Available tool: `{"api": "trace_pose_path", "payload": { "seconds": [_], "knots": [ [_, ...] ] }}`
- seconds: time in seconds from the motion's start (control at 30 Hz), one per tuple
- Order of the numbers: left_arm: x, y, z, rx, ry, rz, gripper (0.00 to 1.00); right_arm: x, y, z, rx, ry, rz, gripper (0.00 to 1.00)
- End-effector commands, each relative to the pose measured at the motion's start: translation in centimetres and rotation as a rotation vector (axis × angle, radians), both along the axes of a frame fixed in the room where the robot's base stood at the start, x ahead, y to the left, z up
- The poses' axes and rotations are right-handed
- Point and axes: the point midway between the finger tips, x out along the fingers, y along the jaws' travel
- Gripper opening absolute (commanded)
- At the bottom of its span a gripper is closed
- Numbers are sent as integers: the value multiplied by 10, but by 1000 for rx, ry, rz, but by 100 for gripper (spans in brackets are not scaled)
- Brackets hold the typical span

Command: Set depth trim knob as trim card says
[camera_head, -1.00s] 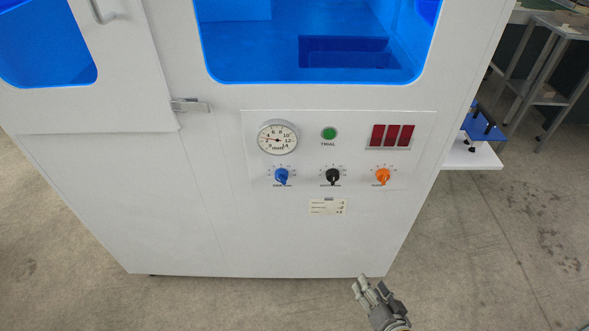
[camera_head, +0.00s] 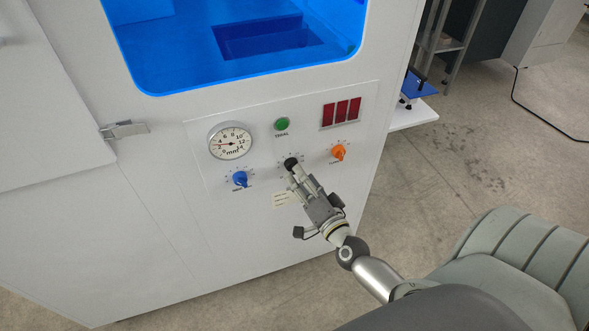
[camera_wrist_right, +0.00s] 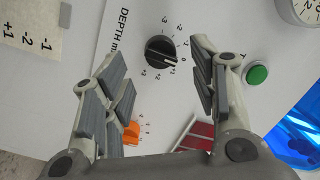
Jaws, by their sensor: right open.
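The black depth trim knob (camera_head: 291,163) is the middle of three knobs on the white panel. In the right wrist view the knob (camera_wrist_right: 160,52) sits beside the label "DEPTH mm"; its white pointer line points near 0. My right gripper (camera_head: 295,172) is at the knob in the head view. In the wrist view its open fingers (camera_wrist_right: 155,60) stand either side of the knob with gaps; I cannot tell the depth distance. The trim card (camera_head: 283,200) is partly behind the gripper. In the wrist view the card (camera_wrist_right: 30,35) shows -1, -2 and +1; its row names are not readable.
The blue knob (camera_head: 240,179) and orange knob (camera_head: 338,152) flank the black one. Above are the round gauge (camera_head: 231,142), the green trial button (camera_head: 281,124) and a red display (camera_head: 341,113). A door latch (camera_head: 125,130) sticks out at left.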

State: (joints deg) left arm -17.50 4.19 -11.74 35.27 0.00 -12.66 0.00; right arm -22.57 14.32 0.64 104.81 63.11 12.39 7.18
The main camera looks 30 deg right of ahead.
Motion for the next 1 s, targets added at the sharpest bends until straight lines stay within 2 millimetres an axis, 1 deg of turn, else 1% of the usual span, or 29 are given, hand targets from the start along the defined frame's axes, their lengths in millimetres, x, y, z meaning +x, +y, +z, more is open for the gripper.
{"api": "trace_pose_path", "payload": {
  "seconds": [0.03, 0.1, 0.3, 0.43, 0.67, 0.77, 1.0],
  "knots": [
    [1, 2, 2, 3, -2, 0, 0, 9, -1, 1, 1, -1, 0, 54],
    [3, 5, 2, 5, -4, 1, 0, 18, -2, 1, 1, -1, 0, 54],
    [8, 7, 4, 8, -11, 5, 0, 36, -4, 0, 0, 1, 1, 54],
    [9, 7, 4, 8, -14, 5, 0, 39, -4, -1, 0, 1, 0, 54],
    [9, 7, 4, 8, -14, 5, 0, 40, -4, -1, 0, 1, 0, 54],
    [9, 7, 4, 8, -14, 5, 0, 40, -4, -1, 0, 1, 0, 44],
    [9, 6, 4, 7, -14, 3, 0, 39, -4, -1, 0, 1, 0, 13]
  ]
}}
